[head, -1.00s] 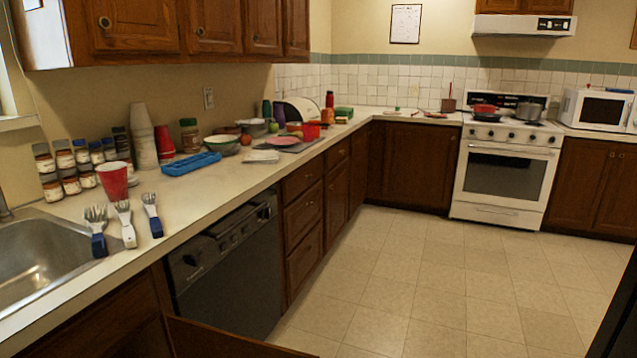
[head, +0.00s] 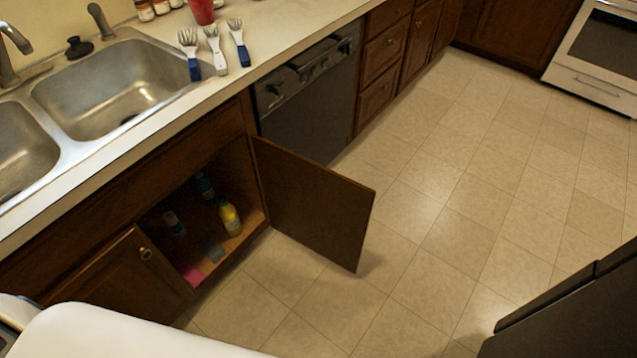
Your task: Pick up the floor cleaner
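Several bottles stand inside the open cabinet under the sink. One is a yellow bottle (head: 229,217) near the opening's right side. A dark blue bottle (head: 205,187) stands behind it, and a darker bottle with a pale cap (head: 173,223) stands to the left. I cannot read the labels, so I cannot tell which one is the floor cleaner. The cabinet's inside is in shadow and its left part is hidden by the closed left door (head: 128,280). Neither of my grippers is in view.
The open cabinet door (head: 314,203) juts out over the floor, right of the opening. A pink item (head: 193,275) lies at the cabinet's front edge. A double sink (head: 120,85) and several brushes (head: 213,45) are above. A dark object (head: 575,315) fills the lower right corner. The tiled floor (head: 430,230) is clear.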

